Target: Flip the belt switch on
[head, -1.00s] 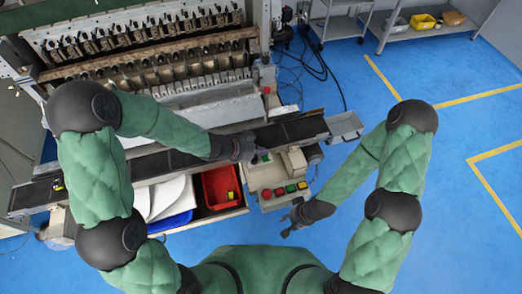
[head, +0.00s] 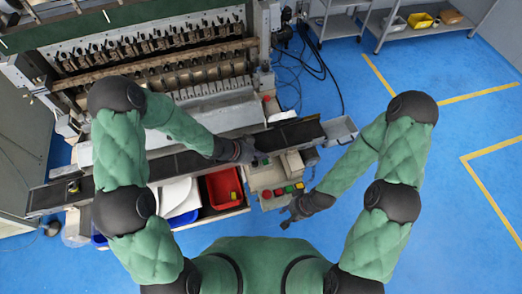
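A pale control box (head: 264,178) stands at the right front of the coil winder, beside the conveyor belt (head: 294,136). Its front has a row of red, green and yellow buttons (head: 280,191). A small green part (head: 263,161) shows on top of the box, just right of my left gripper; I cannot tell whether it is the belt switch. My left gripper (head: 252,153) is over the belt's near edge at the box's upper left; its fingers are too small and dark to read. My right gripper (head: 287,221) hangs over the blue floor below the box, apart from it; its opening is unclear.
A red bin (head: 224,189) and a blue tray (head: 185,218) with white sheets sit left of the box. A red knob (head: 266,98) is on the machine post. Cables (head: 312,62) lie on the floor behind. The floor at right is clear.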

